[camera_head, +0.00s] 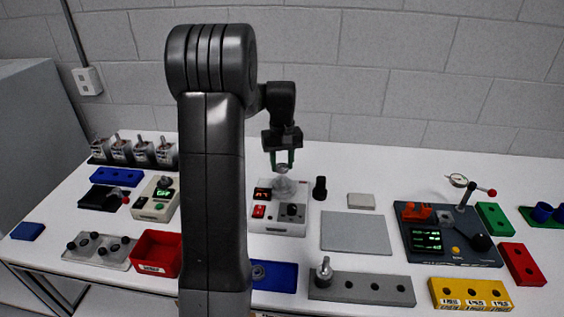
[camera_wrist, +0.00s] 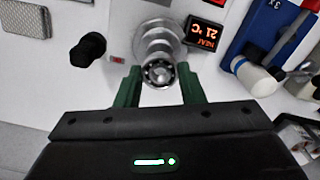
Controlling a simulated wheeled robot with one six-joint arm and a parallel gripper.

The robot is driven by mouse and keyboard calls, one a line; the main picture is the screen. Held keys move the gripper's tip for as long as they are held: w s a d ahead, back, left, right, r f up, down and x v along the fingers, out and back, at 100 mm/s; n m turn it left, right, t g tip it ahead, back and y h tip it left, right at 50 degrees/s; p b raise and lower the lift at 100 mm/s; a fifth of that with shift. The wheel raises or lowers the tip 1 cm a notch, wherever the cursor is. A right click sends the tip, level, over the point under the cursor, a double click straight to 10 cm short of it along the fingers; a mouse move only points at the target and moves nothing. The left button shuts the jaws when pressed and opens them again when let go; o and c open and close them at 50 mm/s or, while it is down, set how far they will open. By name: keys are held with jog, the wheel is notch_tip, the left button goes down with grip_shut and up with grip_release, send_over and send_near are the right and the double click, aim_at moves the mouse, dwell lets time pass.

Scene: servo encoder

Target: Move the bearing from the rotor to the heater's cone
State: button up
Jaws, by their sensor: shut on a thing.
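The heater (camera_head: 277,215) is a white box with a lit red display, a red switch and a black knob. Its stepped metal cone (camera_head: 285,187) stands at the back of its top and also shows in the wrist view (camera_wrist: 160,33). My gripper (camera_head: 283,165) is above the cone, its green fingers shut on the bearing (camera_wrist: 158,73), a small steel ring with visible balls. In the wrist view the bearing lines up closely with the cone; I cannot tell whether they touch. A metal shaft, perhaps the rotor (camera_head: 323,268), stands in a grey block in front.
A black knobbed piece (camera_head: 320,187) stands right of the heater. A grey mat (camera_head: 356,233) and a dial gauge station (camera_head: 450,235) are further right. A second white box (camera_head: 155,200) and a red bin (camera_head: 156,254) are left. My arm hides part of the table.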

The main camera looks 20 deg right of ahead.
aim_at(282, 175)
jog(key=shift+f, duration=0.15)
jog(key=shift+f+b, duration=0.4)
jog(key=shift+f, duration=0.3)
jog(key=shift+f, duration=0.1)
jog(key=shift+f+b, duration=0.35)
jog(key=shift+f, duration=0.25)
jog(key=o, duration=1.4)
jog(key=shift+r, duration=0.1)
jog(key=shift+r+p, duration=2.2)
jog(key=shift+r, duration=0.65)
